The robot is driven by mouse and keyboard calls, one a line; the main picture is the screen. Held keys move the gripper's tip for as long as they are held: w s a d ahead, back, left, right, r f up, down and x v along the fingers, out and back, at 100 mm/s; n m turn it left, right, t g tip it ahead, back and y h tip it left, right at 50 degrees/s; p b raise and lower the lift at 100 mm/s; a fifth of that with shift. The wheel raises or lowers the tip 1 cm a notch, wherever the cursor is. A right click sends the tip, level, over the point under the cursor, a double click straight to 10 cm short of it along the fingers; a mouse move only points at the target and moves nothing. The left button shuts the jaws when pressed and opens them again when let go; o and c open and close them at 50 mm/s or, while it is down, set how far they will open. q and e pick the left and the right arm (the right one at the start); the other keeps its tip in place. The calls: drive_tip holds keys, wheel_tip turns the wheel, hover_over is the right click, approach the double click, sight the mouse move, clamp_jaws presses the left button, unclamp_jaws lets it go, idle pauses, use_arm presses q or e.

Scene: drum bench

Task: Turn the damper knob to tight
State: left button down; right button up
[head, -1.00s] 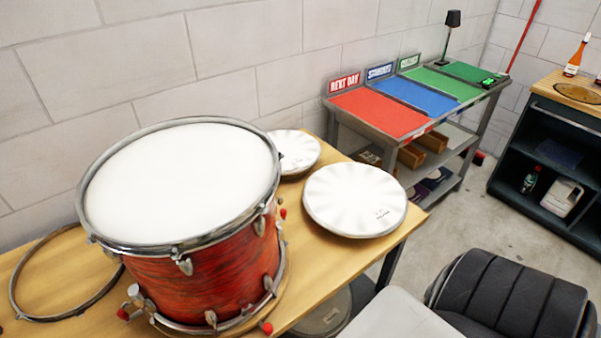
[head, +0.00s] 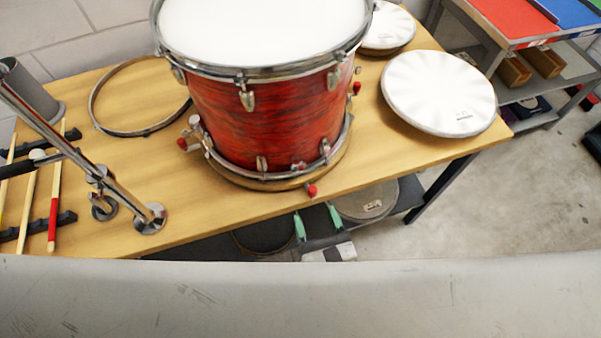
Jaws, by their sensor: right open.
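The red drum (head: 265,120) with a white head and metal rims stands upright on a round wooden base on the bench. A silver knob-like fitting (head: 196,122) sticks out at its lower left, near a red-tipped piece (head: 182,143). I cannot tell for sure that this fitting is the damper knob, and no tight marking is readable. My right gripper (head: 316,210), with two green fingers apart, is open and empty just in front of the bench edge, below and right of the drum's base. It touches nothing that I can see. My left gripper is out of view.
A metal stand (head: 125,190) and a rack of sticks (head: 53,208) occupy the bench's left end. A loose hoop (head: 140,131) lies behind, left of the drum. A white round drumhead (head: 438,92) lies right. Bare wood (head: 235,212) is free before the drum.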

sight(299, 170)
drive_tip(key=p+x, duration=0.1)
drive_tip(key=x, duration=0.6)
drive_tip(key=r+p+x, duration=0.1)
drive_tip(key=x, duration=0.2)
drive_tip(key=shift+w+a+p, duration=0.2)
drive_tip(key=shift+w+p, duration=0.1)
drive_tip(key=c, duration=0.9)
drive_tip(key=shift+f, duration=0.1)
